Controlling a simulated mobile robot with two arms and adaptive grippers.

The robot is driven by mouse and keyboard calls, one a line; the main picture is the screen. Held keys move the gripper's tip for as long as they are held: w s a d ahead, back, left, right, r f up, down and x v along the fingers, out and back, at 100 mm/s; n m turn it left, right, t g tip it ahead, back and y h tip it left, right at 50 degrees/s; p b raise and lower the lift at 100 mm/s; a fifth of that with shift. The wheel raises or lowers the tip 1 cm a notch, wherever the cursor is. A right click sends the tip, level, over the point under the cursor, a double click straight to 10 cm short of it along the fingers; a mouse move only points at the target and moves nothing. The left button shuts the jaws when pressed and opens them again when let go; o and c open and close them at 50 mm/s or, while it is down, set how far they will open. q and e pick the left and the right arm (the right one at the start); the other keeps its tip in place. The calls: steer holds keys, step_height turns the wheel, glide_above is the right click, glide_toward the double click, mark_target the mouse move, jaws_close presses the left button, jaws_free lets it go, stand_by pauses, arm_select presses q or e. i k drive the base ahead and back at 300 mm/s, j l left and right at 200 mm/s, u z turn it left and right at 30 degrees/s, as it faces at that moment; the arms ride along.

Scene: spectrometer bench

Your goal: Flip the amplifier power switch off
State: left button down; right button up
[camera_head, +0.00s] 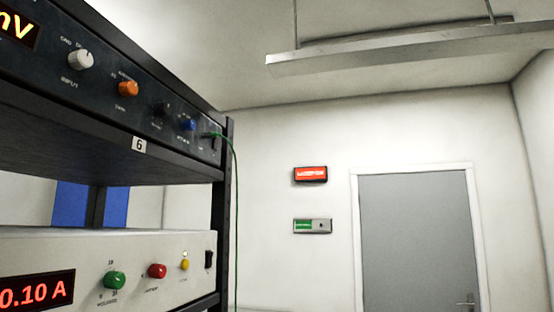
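Two instruments sit in a rack at the left. The upper dark unit (105,88) shows "mV" on a yellow display and has white, orange, black and blue knobs. A small dark part, perhaps a switch (216,143), is at its right end, too small to read. The lower pale unit (130,245) shows "0.10 A" in red and has green, red and yellow knobs. A black rocker switch (208,259) is at its right end; I cannot tell its position. I cannot tell from the labels which unit is the amplifier. Neither gripper is in view.
A green cable (236,190) hangs from the upper unit past the black rack post (223,215). A red lit sign (311,174) and a green-labelled panel (312,226) are on the far wall, left of a grey door (415,240). A lamp (410,50) hangs above.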

mark_target(216, 140)
steer(key=i+l+z, duration=0.1)
steer(key=i+l, duration=0.3)
steer(key=i+l+z, duration=0.1)
steer(key=i+l, duration=0.2)
steer(key=i, duration=0.3)
